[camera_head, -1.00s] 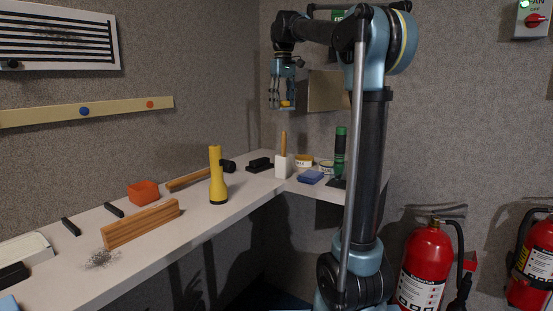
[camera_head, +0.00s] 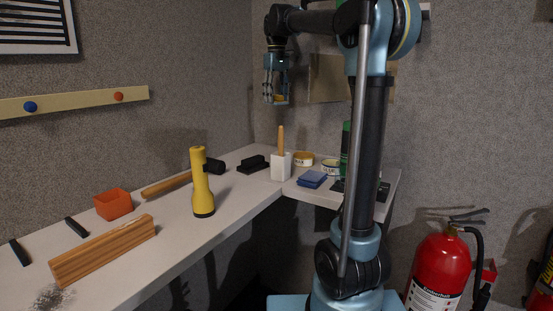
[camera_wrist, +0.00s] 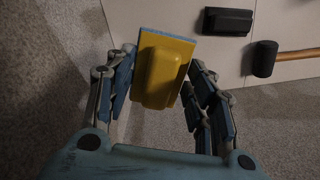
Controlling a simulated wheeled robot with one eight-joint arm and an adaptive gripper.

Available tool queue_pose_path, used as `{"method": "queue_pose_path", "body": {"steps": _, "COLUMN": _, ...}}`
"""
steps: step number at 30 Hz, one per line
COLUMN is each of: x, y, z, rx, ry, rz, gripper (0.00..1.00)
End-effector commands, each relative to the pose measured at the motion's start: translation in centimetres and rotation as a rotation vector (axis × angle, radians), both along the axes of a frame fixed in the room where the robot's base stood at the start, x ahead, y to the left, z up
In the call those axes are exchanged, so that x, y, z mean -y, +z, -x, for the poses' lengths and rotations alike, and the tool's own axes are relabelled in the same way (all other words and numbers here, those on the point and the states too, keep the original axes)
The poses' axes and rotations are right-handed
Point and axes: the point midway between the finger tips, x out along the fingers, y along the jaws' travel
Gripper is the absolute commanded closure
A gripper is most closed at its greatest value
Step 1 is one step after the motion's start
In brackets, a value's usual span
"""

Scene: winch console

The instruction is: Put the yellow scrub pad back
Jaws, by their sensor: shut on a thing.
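The yellow scrub pad (camera_wrist: 163,70) is between the fingers of my gripper (camera_wrist: 158,78) in the wrist view. It is a yellow block with a raised middle and a blue edge along its far side. In the head view my gripper (camera_head: 276,98) points down, high above the far end of the counter, and a bit of the yellow pad (camera_head: 280,98) shows between its fingers. The gripper is shut on the pad, clear of the counter. A blue pad (camera_head: 312,180) lies on the counter at the right.
The counter (camera_head: 238,190) holds a yellow flashlight (camera_head: 202,185), a wooden block (camera_head: 105,250), an orange bin (camera_head: 113,204), a hammer (camera_head: 166,185), a black block (camera_head: 253,164), a white holder (camera_head: 281,166) and tape rolls (camera_head: 303,158). A red fire extinguisher (camera_head: 440,265) stands at right.

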Motion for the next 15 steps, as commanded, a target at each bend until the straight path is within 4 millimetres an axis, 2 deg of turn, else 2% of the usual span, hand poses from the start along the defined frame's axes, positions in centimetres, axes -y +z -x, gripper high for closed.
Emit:
{"method": "queue_pose_path", "body": {"steps": 11, "x": 0.4, "y": -6.0, "z": 0.0, "rx": 0.0, "ry": -0.005, "rz": 0.0, "gripper": 0.7}}
{"method": "queue_pose_path", "body": {"steps": 15, "x": 0.4, "y": -9.2, "z": 0.0, "rx": 0.0, "ry": -0.006, "rz": 0.0, "gripper": 0.7}}
